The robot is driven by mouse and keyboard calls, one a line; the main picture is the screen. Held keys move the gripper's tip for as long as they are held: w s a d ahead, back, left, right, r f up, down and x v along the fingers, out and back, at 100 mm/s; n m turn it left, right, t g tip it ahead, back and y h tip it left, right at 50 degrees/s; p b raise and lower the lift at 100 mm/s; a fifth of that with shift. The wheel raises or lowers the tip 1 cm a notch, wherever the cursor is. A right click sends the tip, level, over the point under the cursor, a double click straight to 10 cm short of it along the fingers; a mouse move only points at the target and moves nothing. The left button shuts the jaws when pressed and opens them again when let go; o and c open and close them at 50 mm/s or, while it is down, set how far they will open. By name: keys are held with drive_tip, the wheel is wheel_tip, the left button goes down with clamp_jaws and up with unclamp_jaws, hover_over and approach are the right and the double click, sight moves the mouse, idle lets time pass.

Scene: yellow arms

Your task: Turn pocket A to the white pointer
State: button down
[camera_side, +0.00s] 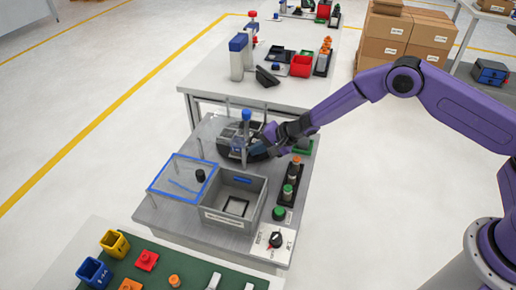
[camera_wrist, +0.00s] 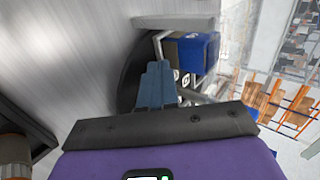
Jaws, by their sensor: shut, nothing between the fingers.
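A dark round turntable (camera_side: 230,156) stands on the grey bench under a clear cover. A post with a blue top (camera_side: 246,115) rises beside it. In the wrist view the dark disc (camera_wrist: 131,78) lies left of my fingers, with a blue block (camera_wrist: 199,50) in a grey holder to their right. Small white marks show by the block, but I cannot read them. My gripper (camera_side: 262,146) is at the turntable's right side; in the wrist view its fingers (camera_wrist: 155,72) are together and empty, close to the disc. I cannot make out pocket A or the white pointer.
A grey open bin (camera_side: 255,185) and a blue-framed clear panel (camera_side: 182,177) lie in front of the turntable. Another bench (camera_side: 215,78) is behind.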

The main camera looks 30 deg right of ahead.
drive_tip(key=shift+w+a, duration=0.2)
drive_tip(key=shift+a, duration=0.55)
drive_tip(key=shift+w+a, duration=0.15)
drive_tip(key=shift+a, duration=0.55)
drive_tip(key=shift+s+a+v, duration=0.65)
drive_tip(key=shift+a+v, duration=0.2)
drive_tip(key=shift+v, duration=3.9)
drive_tip(key=w+d+r+n+g+y, duration=0.1)
drive_tip(key=w+d+r+n+y, duration=0.25)
drive_tip(key=w+d+n, duration=0.45)
drive_tip(key=d+f+n+g+h, duration=0.2)
drive_tip(key=d+n+g+h, duration=0.15)
drive_tip(key=d+n, duration=0.55)
drive_tip(key=shift+m+g+y, duration=0.3)
drive_tip(key=shift+m+g, duration=0.15)
drive_tip(key=shift+m, duration=0.05)
drive_tip(key=x, duration=0.5)
drive_tip(key=d+x, duration=0.1)
drive_tip(key=x, duration=0.2)
drive_tip(key=shift+w+a+f, duration=0.1)
drive_tip(key=shift+w+f, duration=0.25)
drive_tip(key=shift+f, duration=0.15)
drive_tip(key=shift+s+a, duration=0.2)
drive_tip(key=shift+a, duration=0.3)
drive_tip(key=shift+s+a, duration=0.25)
drive_tip(key=shift+a, duration=0.3)
drive_tip(key=shift+s+a, duration=0.4)
drive_tip(key=shift+a, duration=0.4)
